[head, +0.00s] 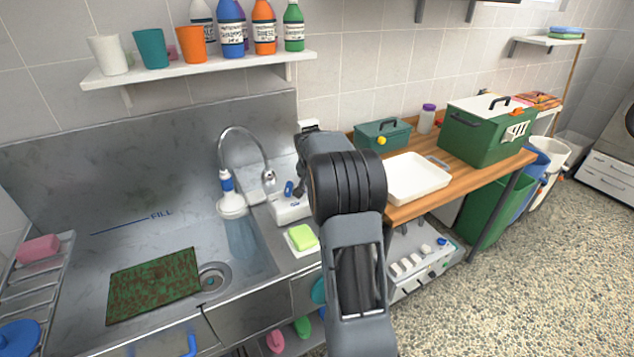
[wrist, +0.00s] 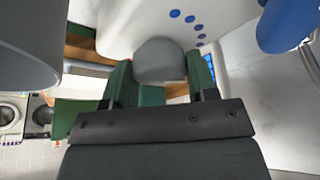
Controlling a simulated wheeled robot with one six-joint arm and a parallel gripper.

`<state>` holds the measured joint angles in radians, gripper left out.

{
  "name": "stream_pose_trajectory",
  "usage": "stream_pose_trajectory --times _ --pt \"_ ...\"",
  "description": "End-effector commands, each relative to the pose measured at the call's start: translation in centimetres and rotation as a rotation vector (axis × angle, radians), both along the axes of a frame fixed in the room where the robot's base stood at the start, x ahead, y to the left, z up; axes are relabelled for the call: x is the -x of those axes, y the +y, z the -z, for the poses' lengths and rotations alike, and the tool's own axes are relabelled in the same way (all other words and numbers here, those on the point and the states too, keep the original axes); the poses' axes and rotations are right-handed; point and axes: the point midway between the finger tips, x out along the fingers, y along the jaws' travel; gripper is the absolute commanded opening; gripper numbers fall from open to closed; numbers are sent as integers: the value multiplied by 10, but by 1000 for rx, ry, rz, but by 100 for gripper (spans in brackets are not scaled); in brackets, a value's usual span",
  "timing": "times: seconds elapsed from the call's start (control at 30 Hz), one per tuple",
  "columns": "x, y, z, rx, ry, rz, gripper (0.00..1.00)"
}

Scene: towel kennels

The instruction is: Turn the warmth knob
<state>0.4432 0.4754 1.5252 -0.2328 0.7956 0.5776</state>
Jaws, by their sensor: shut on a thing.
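A grey knob (wrist: 160,60) sits on a white, rounded housing (wrist: 225,22) in the wrist view, with a curved row of blue dots beside it. My gripper (wrist: 159,72) has its green fingers on both sides of this knob and is shut on it. In the head view a white unit (head: 291,211) with a blue part on top (head: 289,188) stands at the right end of the sink. My dark arm covers part of that area, so the grey knob and my fingertips are not clear there.
A blue rounded part (wrist: 285,25) is close at the upper right in the wrist view. A white tray (head: 416,178) lies on the wooden bench to the right.

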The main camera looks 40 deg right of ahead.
Motion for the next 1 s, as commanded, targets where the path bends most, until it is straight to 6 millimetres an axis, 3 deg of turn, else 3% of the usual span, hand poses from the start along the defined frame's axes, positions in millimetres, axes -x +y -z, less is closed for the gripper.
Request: stream_pose_trajectory --times 0.6,0.63,0.87,1.0 --pt "0 1 0 -2 2 36 29" --pt "0 1 1 -2 2 35 54" --pt "0 1 0 -2 1 35 76" --pt "0 0 0 -2 1 35 77"
